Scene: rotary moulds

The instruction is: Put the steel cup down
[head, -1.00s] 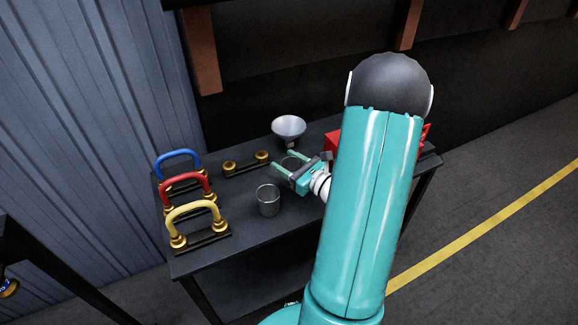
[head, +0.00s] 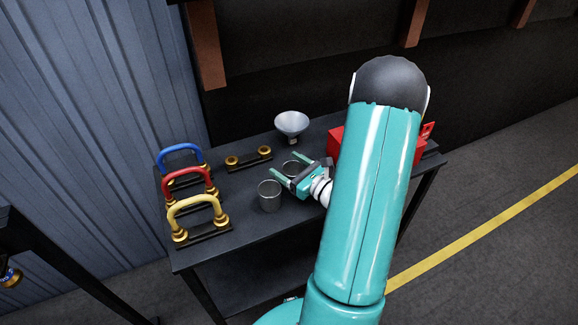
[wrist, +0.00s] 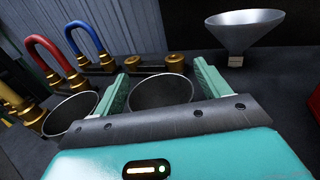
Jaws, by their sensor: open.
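One steel cup (head: 291,168) stands upright between the two teal fingers of my gripper (head: 287,165), partly hidden by them in the head view. In the wrist view this cup (wrist: 160,94) shows its open rim between the spread fingers of my gripper (wrist: 160,74); the wrist plate hides its lower part. The fingers are open around it. A second steel cup (head: 269,198) stands upright on the black table (head: 245,240), just in front and to the left. It also shows at the left in the wrist view (wrist: 68,112).
A grey funnel (head: 292,124) stands behind my gripper. A brass-knobbed bar (head: 249,158) lies at the back left. Blue (head: 180,150), red (head: 189,174) and yellow (head: 198,204) handles line the left edge. A red box (head: 334,145) is partly hidden behind my arm.

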